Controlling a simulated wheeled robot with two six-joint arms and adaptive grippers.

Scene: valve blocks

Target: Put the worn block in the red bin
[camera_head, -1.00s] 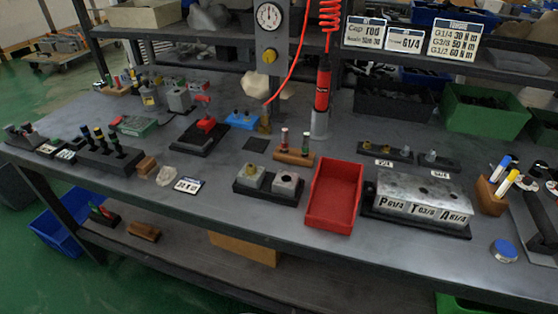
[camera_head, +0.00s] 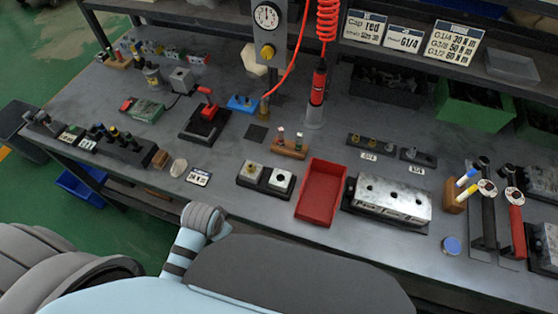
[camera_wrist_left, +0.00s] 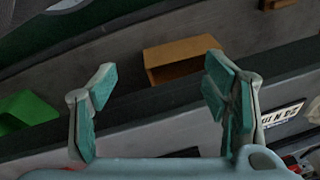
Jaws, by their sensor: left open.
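The red bin (camera_head: 319,192) lies empty on the bench, in the middle of the head view. Just left of it, a black tray (camera_head: 264,187) holds two small metal blocks: the left block (camera_head: 251,171) has a brass-coloured top, and the right block (camera_head: 281,181) has a dark hole. I cannot tell which is the worn one. My left gripper (camera_wrist_left: 160,86) is open and empty in the left wrist view, over the bench edge and lower shelf. It does not show in the head view, where parts of my arm fill the bottom. My right gripper is not in view.
A large metal valve block (camera_head: 393,198) sits right of the bin. A brown box (camera_wrist_left: 180,58) is on the lower shelf.

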